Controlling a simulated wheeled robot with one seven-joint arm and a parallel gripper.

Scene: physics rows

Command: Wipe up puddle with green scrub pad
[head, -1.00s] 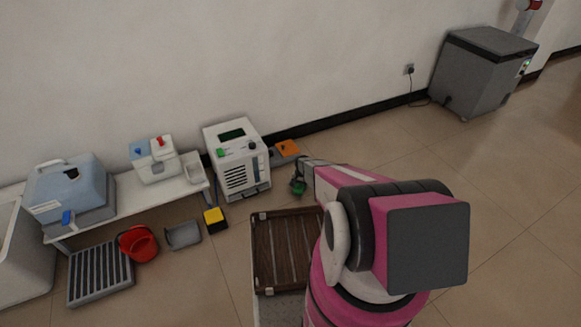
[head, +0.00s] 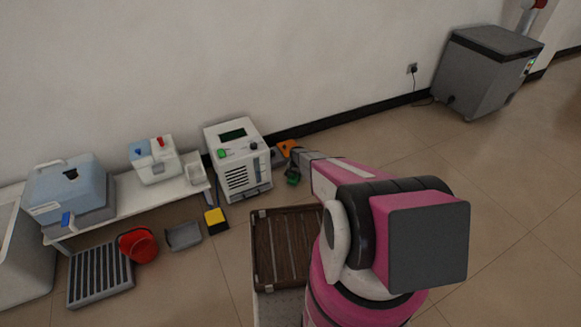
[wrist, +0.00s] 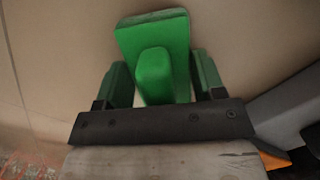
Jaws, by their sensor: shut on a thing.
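The green scrub pad (wrist: 152,38) is a flat green block with a raised grip, filling the upper middle of the wrist view. My gripper (wrist: 155,82) has its two green-tipped fingers on either side of that grip and is shut on it. In the head view my gripper (head: 292,176) is small, low over the floor just right of the white machine. The pad cannot be told apart from the green fingertips there. I cannot make out a puddle in either view; tan floor shows around the pad.
A white machine (head: 238,160) stands left of my gripper, with an orange item (head: 287,146) behind by the wall. A brown slatted crate (head: 262,250) is in front. A red bucket (head: 138,246), yellow item (head: 215,220) and bench (head: 130,203) lie left.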

